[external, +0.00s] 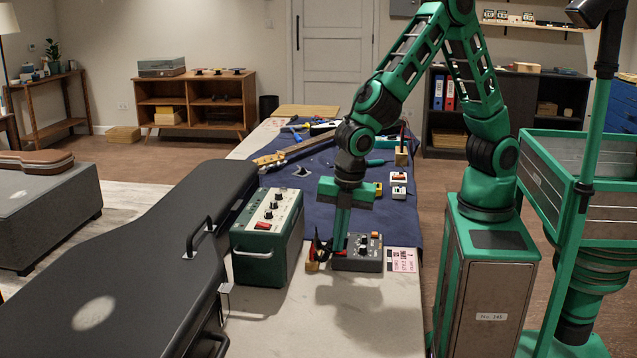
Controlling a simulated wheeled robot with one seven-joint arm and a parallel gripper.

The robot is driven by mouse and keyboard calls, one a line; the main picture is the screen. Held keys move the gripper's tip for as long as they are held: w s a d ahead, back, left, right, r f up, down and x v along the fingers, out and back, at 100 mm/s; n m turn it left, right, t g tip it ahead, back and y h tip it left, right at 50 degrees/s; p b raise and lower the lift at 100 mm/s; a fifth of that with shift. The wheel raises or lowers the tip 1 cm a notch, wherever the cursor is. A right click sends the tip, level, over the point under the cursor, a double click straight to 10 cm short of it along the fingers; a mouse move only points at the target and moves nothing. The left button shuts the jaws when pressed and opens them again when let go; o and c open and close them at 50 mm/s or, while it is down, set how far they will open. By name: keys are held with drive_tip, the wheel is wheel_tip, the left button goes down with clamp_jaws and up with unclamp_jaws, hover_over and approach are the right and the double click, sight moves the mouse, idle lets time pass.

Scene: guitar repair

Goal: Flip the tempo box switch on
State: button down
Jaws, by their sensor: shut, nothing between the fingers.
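A small dark grey box (370,264) with small knobs and an orange spot on top sits near the front of the bench. My gripper (339,246) points straight down with its fingers together and empty. Its tips are at the left part of the grey box's top; I cannot tell whether they touch it. The fingers hide part of that top, and the switch position there cannot be made out. A larger green box (264,270) with dark knobs and a red switch on its pale panel stands to the left. No label tells which one is the tempo box.
A pink printed card (404,260) lies right of the grey box. Small red-handled items (313,262) stand close at its left. A long black case (120,270) lies along the left. Pedals and tools lie on the blue mat (310,178). The bench front (375,325) is clear.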

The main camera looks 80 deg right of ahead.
drive_tip(key=shift+w+d+f+g, duration=0.1)
drive_tip(key=shift+w+f+g, duration=0.15)
drive_tip(key=shift+f+g, duration=0.4)
drive_tip(key=shift+s+r, duration=0.15)
drive_tip(key=shift+s, duration=1.1)
wheel_tip(320, 180, up, 15)
drive_tip(key=w, duration=0.1)
drive_tip(key=shift+w, duration=0.1)
